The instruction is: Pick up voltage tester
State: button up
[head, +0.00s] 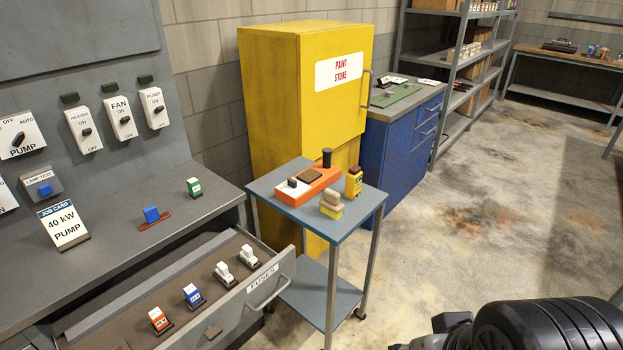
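A small yellow device with a dark top and a label (353,183) stands upright at the back right of the blue trolley top (290,205). It looks most like the voltage tester, but its label is too small to read. An orange-red block (312,184) with a black upright knob lies to its left. A small yellow and beige stack (331,205) stands in front of it. Dark rounded parts of my arm show at the lower right, well apart from the trolley. My gripper's fingertips are not visible.
An open drawer labelled FUSES (225,305) holds several fuses left of the trolley. A grey bench (110,250) carries a job card (63,224) and small blocks. The yellow paint store cabinet (275,100) and blue cabinet (400,150) stand behind. Floor on the right is clear.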

aim_at(353, 178)
jog(key=i+u, duration=0.1)
jog(key=u, duration=0.55)
jog(key=i+l+u, duration=0.15)
jog(key=i+l, duration=0.15)
jog(key=i+l+u, duration=0.35)
jog(key=i+l, duration=0.2)
jog(key=l, duration=0.2)
jog(key=i+l+u, duration=0.2)
jog(key=l, duration=0.2)
jog(key=i+l+u, duration=0.15)
jog(key=i+l, duration=0.15)
jog(key=l, duration=0.2)
